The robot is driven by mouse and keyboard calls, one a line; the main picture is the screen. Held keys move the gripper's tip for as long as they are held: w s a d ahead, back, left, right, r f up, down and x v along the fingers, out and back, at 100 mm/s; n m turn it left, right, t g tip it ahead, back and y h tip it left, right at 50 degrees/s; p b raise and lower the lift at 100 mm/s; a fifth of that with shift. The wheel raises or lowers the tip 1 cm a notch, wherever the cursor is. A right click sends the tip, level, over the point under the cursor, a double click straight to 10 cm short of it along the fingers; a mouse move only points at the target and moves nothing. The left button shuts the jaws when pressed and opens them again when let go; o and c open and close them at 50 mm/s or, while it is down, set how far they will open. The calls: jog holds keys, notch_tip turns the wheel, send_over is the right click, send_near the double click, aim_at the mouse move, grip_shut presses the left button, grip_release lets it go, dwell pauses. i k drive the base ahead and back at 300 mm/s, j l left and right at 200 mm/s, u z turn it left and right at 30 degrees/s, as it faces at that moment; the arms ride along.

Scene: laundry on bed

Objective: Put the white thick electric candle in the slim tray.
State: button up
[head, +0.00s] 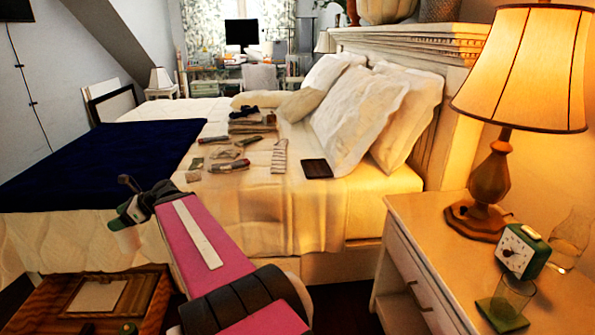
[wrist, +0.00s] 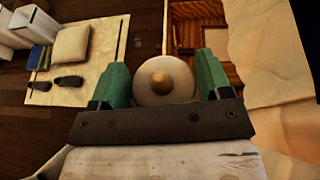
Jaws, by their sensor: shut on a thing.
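The white thick electric candle (wrist: 150,92) is between the green fingers of my gripper (wrist: 165,85) in the wrist view, seen from above with its yellowish tip. I cannot tell for sure whether this is the slim tray.
The bed (head: 290,225) holds several small items, pillows and a dark blue blanket (head: 100,155). A nightstand (head: 440,232) with a lit lamp (head: 525,70), a green clock (head: 522,250) and a glass stands at right. The wooden surface (head: 35,305) is below my arm.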

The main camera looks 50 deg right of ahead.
aim_at(316, 169)
jog(key=z, duration=0.4)
jog(key=l+z, duration=0.15)
jog(key=z, duration=0.7)
jog(key=l+z, duration=0.1)
jog(key=z, duration=0.3)
